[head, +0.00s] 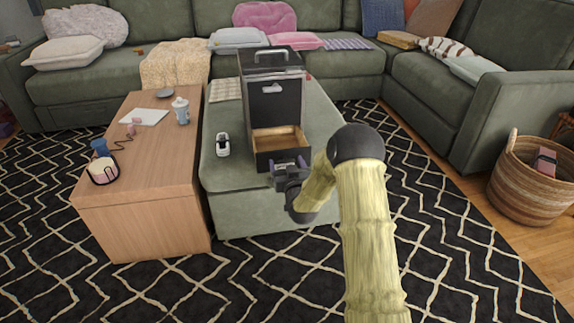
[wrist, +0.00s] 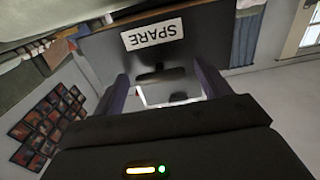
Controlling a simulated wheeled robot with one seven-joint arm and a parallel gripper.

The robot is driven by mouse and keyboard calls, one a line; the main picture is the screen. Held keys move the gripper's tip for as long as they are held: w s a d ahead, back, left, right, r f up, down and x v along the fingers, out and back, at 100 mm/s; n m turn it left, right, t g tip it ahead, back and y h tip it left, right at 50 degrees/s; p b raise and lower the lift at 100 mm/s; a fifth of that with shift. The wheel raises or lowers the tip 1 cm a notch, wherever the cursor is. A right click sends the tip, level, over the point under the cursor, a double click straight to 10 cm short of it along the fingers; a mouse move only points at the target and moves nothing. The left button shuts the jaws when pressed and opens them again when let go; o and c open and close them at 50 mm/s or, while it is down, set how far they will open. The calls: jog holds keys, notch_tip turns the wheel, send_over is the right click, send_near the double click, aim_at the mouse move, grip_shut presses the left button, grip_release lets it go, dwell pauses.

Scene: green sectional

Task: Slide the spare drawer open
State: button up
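A dark box cabinet (head: 273,84) stands on the green ottoman in the head view. Its bottom drawer (head: 283,160) is pulled out toward me, and its pale wooden inside shows. In the wrist view, a white label reading SPARE (wrist: 153,34) is on a drawer front, upside down. A dark handle (wrist: 160,75) sits below the label. My gripper (head: 289,165) is at the front of the pulled-out drawer. In the wrist view its two purple fingers stand apart on either side of the handle, with gaps visible; I cannot tell whether either touches it.
A wooden table (head: 150,165) with a bottle (head: 181,111), a mug (head: 103,170) and small items stands left. A woven basket (head: 530,185) is at right. Patterned rug lies open in front.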

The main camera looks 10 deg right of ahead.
jog(key=s+p, duration=0.4)
jog(key=s, duration=1.3)
jog(key=shift+s+d, duration=0.2)
jog(key=s+r+g+p, duration=0.3)
jog(key=s+r+g, duration=0.45)
jog(key=s, duration=0.25)
jog(key=s+r+g+p, duration=0.3)
jog(key=s+r+g, duration=0.4)
jog(key=s, duration=0.4)
notch_tip(320, 180, up, 37)
jog(key=p, duration=3.8)
jog(key=shift+w+a+g, duration=0.25)
jog(key=shift+g, duration=0.2)
